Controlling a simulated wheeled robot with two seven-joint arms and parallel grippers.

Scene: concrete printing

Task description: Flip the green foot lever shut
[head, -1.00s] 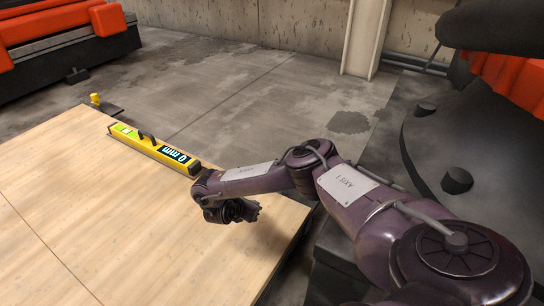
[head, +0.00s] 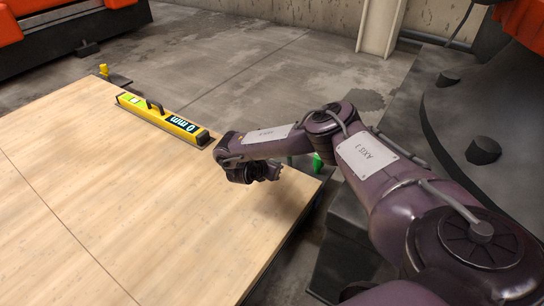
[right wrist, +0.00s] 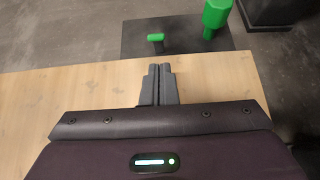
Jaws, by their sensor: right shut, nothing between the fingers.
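Two green parts stand on a dark plate (right wrist: 185,38) just beyond the wooden table edge in the right wrist view. One is a small green-capped lever (right wrist: 156,37), the other a larger green knob (right wrist: 216,14). I cannot tell for sure which is the foot lever. In the head view, green (head: 317,161) shows only partly behind my right forearm. My right gripper (right wrist: 159,67) is shut and empty over the table near its edge. Its fingers point toward the small green cap and appear short of it. My left gripper is not in view.
A yellow level reading 0 mm (head: 162,118) lies on the wooden tabletop (head: 100,200) near its far edge. A yellow foot part (head: 103,71) stands past the far corner. Dark machinery (head: 470,110) stands at the right. The left tabletop is clear.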

